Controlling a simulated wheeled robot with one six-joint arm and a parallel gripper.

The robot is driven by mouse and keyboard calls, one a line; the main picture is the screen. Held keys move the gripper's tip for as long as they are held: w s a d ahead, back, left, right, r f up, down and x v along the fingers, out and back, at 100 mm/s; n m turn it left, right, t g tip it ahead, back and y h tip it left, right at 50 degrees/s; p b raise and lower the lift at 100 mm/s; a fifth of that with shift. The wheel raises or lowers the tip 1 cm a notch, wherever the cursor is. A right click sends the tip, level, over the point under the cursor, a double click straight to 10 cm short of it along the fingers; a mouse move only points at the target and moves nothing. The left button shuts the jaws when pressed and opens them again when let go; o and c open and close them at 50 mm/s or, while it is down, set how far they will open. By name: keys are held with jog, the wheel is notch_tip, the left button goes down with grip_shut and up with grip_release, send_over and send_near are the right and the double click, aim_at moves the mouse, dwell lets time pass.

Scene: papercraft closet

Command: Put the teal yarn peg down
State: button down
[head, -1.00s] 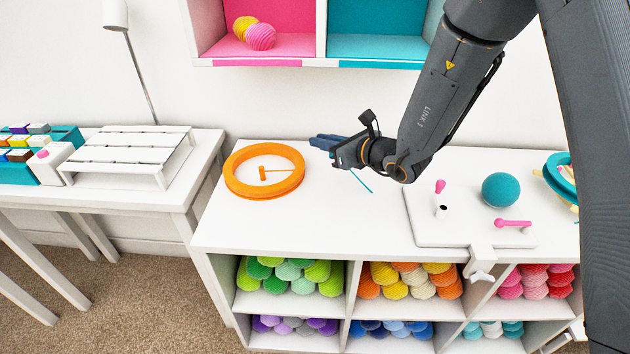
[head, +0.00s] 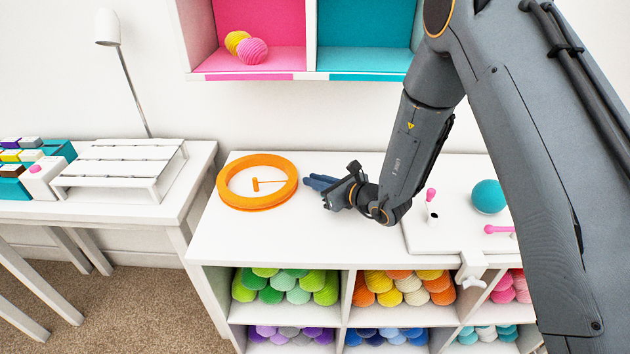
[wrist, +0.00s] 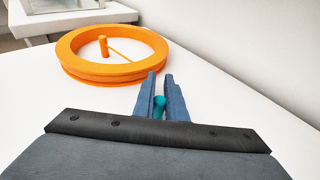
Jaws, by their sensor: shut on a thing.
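My gripper (head: 318,183) is over the white shelf top, just right of the orange ring. In the wrist view my gripper (wrist: 160,82) is shut on the teal yarn peg (wrist: 159,107), which shows as a small teal piece between the blue fingers. The peg is hidden in the head view. The orange ring (head: 234,198) lies flat on the shelf top, and it also shows in the wrist view (wrist: 72,55). A small orange peg (head: 255,185) with a thin orange strand stands inside the ring. The fingertips are near the ring's right side and seem apart from it.
The white shelf top (head: 300,232) is clear in front of my gripper. To the right are a white board (head: 425,240), a teal ball (head: 488,197) and pink pegs (head: 498,229). A lamp (head: 107,28) and white rack (head: 120,170) stand on the left table.

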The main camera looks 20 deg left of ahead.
jog(key=shift+f, duration=0.1)
jog(key=c, duration=2.2)
grip_release()
jog(key=o, duration=0.4)
jog(key=shift+d+r, duration=0.15)
jog(key=shift+r, duration=0.05)
jog(key=b+v, duration=0.1)
jog(key=v, duration=1)
jog(key=shift+s+d+r, duration=0.1)
jog(key=shift+s+d, duration=0.15)
jog(key=shift+d, duration=0.05)
